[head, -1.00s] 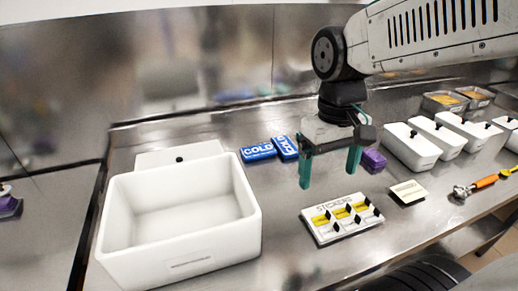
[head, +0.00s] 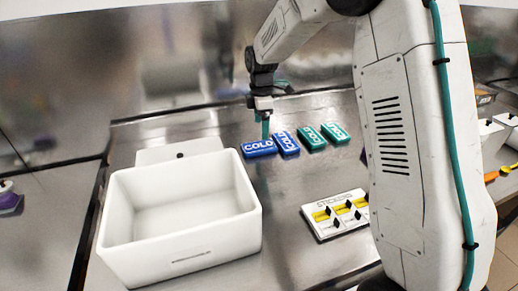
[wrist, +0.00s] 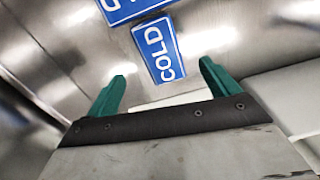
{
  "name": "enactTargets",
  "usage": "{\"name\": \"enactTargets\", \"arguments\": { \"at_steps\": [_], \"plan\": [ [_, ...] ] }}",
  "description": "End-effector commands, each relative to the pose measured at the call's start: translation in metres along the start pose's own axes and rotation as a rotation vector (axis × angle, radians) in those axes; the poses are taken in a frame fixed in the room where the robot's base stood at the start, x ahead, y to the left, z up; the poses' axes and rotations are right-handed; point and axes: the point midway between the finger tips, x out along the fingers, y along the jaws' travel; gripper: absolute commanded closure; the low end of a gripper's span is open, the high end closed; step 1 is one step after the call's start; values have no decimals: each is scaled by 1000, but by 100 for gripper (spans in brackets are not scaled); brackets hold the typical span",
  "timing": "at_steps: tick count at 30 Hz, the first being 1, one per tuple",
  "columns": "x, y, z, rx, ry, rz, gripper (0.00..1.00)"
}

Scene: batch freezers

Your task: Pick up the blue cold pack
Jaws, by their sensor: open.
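Two blue cold packs lettered COLD lie on the steel counter. The left blue pack (head: 258,148) lies flat, and the right blue pack (head: 287,143) is angled close beside it. In the wrist view one blue pack (wrist: 158,49) shows just beyond and between my fingertips, and part of the other blue pack (wrist: 125,8) is at the top edge. My gripper (head: 265,128) hangs above and behind the left pack with its green fingers (wrist: 163,80) apart and nothing between them. Two green packs (head: 311,138) (head: 335,132) lie to the right of the blue ones.
An open white bin (head: 180,215) stands at the left front, with a white lid (head: 180,152) behind it. The steel back wall (head: 190,75) is close behind the packs. The counter between packs and board is clear.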

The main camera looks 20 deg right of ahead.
Motion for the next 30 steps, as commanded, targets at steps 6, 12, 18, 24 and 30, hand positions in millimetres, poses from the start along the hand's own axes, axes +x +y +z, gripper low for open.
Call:
{"name": "enactTargets", "arguments": {
  "at_steps": [6,12,18,24,30],
  "plan": [
    [7,1,0,-120,0,6,13],
    [28,0,-1,-120,0,5,13],
    [49,-1,-6,-119,0,4,13],
    [77,-1,-8,-118,0,4,13],
    [79,-1,-8,-117,1,7,13]
  ]
}}
